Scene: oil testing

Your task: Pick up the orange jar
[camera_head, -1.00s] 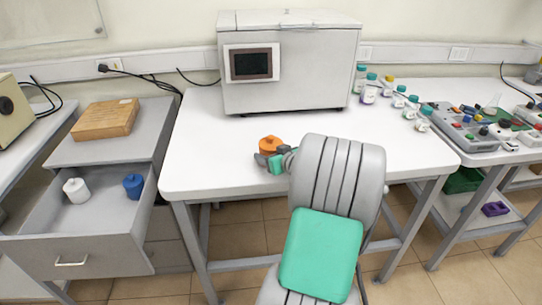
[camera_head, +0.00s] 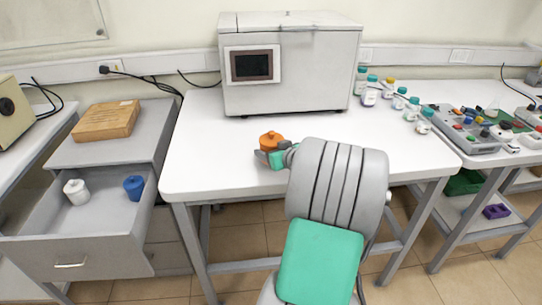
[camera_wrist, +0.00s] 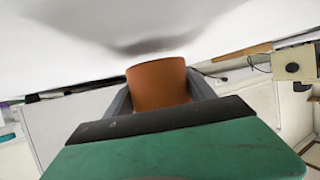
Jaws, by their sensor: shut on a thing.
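The orange jar (camera_head: 271,140) is at the front left part of the white table (camera_head: 215,150) in the head view. My gripper (camera_head: 270,156) reaches it from the right and is shut on it. In the wrist view the jar (camera_wrist: 158,84) stands between the two grey fingers of my gripper (camera_wrist: 160,92), one on each side. The jar's lower part is hidden by the gripper, so I cannot tell whether it touches the table.
A large grey machine (camera_head: 290,80) stands at the back of the table. Several small bottles (camera_head: 400,98) stand at the right. An open drawer (camera_head: 100,205) at the left holds a white jar (camera_head: 76,192) and a blue jar (camera_head: 134,188). The table's middle is clear.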

